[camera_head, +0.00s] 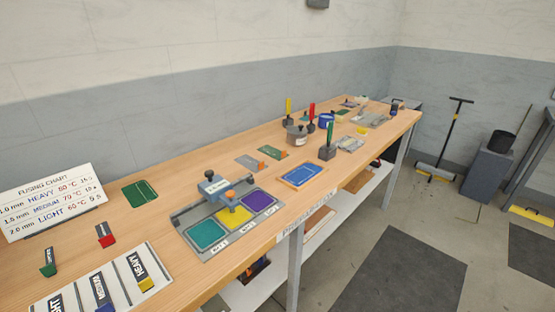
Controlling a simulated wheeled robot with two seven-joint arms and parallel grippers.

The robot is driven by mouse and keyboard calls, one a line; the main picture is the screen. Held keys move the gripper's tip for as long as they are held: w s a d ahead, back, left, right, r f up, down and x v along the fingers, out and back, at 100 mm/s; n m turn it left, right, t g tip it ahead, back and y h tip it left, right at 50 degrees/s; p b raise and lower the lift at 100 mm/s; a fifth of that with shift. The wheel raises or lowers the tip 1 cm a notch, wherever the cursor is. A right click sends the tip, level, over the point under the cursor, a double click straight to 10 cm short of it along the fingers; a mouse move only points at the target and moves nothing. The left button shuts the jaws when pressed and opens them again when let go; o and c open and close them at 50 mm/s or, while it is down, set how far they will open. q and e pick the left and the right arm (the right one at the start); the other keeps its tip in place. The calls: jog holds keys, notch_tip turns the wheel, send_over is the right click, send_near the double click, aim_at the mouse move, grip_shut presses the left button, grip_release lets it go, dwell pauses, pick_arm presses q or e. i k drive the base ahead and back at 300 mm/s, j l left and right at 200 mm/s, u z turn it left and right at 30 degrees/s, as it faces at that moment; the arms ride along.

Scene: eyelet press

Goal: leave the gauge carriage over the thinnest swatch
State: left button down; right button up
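The gauge carriage (213,186) is a blue-grey block with a small display, on a dark rail (185,211) behind a grey plate (215,252). The display reading is too small to tell. The plate holds three swatches in a row: teal (205,234) at left, yellow (242,216) in the middle and purple (260,202) at right. The carriage has a yellow-orange part (231,199) reaching forward over the middle, yellow swatch. I cannot tell whether it touches the swatch or which swatch is thinnest. Neither gripper is in view.
A fusing chart (48,203) stands at the left of the wooden table (165,235). A board (70,301) labelled HEAVY, MEDIUM and a partly cut-off word lies at the front left. A blue tray (302,175) lies right of the plate. Several flagged stands and pots are farther back.

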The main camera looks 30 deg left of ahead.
aim_at(214, 188)
jog(key=u, duration=1.35)
